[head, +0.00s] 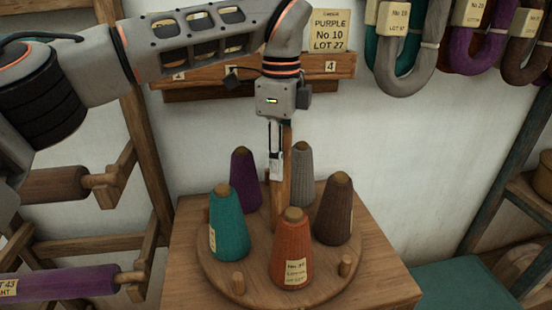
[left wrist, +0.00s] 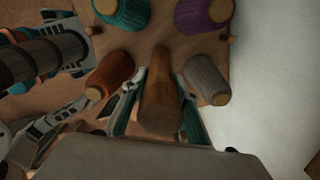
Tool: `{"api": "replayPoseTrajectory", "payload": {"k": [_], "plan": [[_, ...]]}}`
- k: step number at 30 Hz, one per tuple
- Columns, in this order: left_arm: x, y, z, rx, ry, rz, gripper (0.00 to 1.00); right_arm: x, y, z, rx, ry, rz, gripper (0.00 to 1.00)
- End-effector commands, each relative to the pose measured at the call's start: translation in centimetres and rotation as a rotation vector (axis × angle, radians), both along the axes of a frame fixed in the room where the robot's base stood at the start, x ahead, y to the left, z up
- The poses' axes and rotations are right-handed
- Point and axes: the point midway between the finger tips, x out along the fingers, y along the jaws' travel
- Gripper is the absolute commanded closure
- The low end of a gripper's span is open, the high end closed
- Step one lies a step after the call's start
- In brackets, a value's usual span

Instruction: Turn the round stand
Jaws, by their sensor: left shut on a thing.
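The round stand (head: 222,269) is a wooden disc with short pegs on a wooden table. A wooden post (head: 283,197) rises from its middle. Teal (head: 228,227), purple (head: 243,180), grey (head: 301,174), brown (head: 334,212) and orange (head: 292,252) yarn cones stand around the post. My left gripper (head: 276,170) points down and is shut on the post's upper part. In the left wrist view the post (left wrist: 160,100) lies between its fingers. The brown cone is hidden there. Grey parts of my own body show at that view's left edge; I cannot tell whether they include my right gripper.
The table top (head: 385,284) has bare wood around the disc. A wooden rack with a purple roll (head: 75,283) stands at the left. Labelled yarn hanks (head: 405,60) hang at the upper right. A wooden shelf (head: 205,76) is on the wall behind my arm.

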Motion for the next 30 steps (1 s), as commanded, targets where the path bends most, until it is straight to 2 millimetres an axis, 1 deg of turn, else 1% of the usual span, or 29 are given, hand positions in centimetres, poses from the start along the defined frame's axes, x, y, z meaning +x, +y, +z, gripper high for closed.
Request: {"api": "replayPoseTrajectory", "payload": {"k": [14,15,16,17,26,30], "plan": [[-0.01,-0.09,-0.09,0.002,0.002,0.006,1.00,0.01,0.04,0.03,0.001,-0.001,0.000,0.60],[-0.01,-0.09,-0.09,0.002,0.002,0.006,0.66,0.02,0.04,0.05,0.001,-0.001,0.000,0.60],[-0.01,-0.09,-0.09,0.002,0.002,0.006,0.58,0.02,0.05,0.06,0.001,-0.001,0.000,0.60],[-0.01,-0.09,-0.08,0.002,0.002,0.006,0.54,0.03,0.05,0.08,0.001,-0.001,0.000,0.60],[-0.01,-0.10,-0.01,0.000,0.000,0.006,0.54,0.05,0.00,0.16,0.000,-0.002,-0.001,0.60],[0.06,-0.11,0.70,0.000,-0.002,0.006,0.54,0.01,-0.05,0.10,-0.001,0.000,0.000,0.60]]}}
